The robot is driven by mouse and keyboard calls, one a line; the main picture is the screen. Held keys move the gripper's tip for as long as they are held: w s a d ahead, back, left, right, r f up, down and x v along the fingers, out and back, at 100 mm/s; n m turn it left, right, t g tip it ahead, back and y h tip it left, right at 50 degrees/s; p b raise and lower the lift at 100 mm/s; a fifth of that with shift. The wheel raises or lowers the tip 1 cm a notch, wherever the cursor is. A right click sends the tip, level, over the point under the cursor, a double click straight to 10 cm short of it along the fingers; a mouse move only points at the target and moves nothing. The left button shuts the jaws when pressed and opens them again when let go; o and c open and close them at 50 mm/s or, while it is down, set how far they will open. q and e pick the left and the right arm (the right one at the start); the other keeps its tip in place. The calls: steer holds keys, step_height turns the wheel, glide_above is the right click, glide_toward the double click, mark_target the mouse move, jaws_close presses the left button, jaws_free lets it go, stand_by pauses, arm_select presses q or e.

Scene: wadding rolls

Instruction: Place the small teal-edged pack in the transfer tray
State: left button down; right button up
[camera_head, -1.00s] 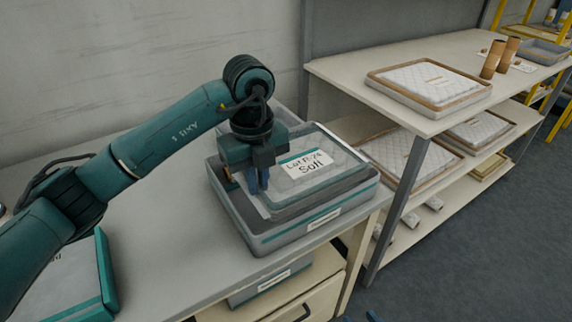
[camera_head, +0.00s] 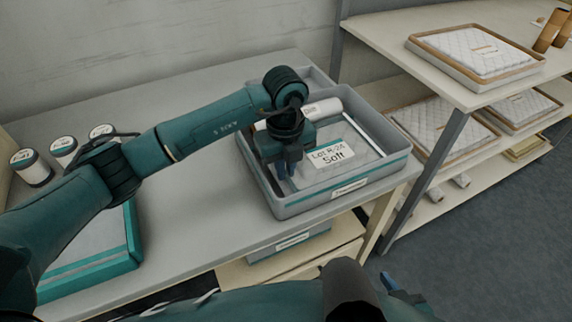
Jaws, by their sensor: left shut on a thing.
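The small teal-edged pack (camera_head: 331,154), with a white label reading "Lot R-24 Soft", lies inside the grey transfer tray (camera_head: 298,207), below its rim. My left gripper (camera_head: 287,169) reaches down into the tray and is shut on the pack's left edge. The gripper and wrist hide part of the pack and the tray's back left. Whether the pack touches the tray floor is unclear. My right gripper (camera_head: 389,281) shows only as a blue tip at the bottom edge, and its jaws cannot be made out.
A white roll (camera_head: 322,109) lies at the tray's back. A larger teal-edged pack (camera_head: 92,262) lies at the bench's left, with several upright rolls (camera_head: 34,167) behind. A shelf (camera_head: 468,98) with quilted packs stands right. The bench between is clear.

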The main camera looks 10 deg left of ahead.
arm_select(q)
steer(key=c, duration=1.5)
jaws_free()
step_height(320, 180, up, 12)
steer(key=shift+b, duration=0.3)
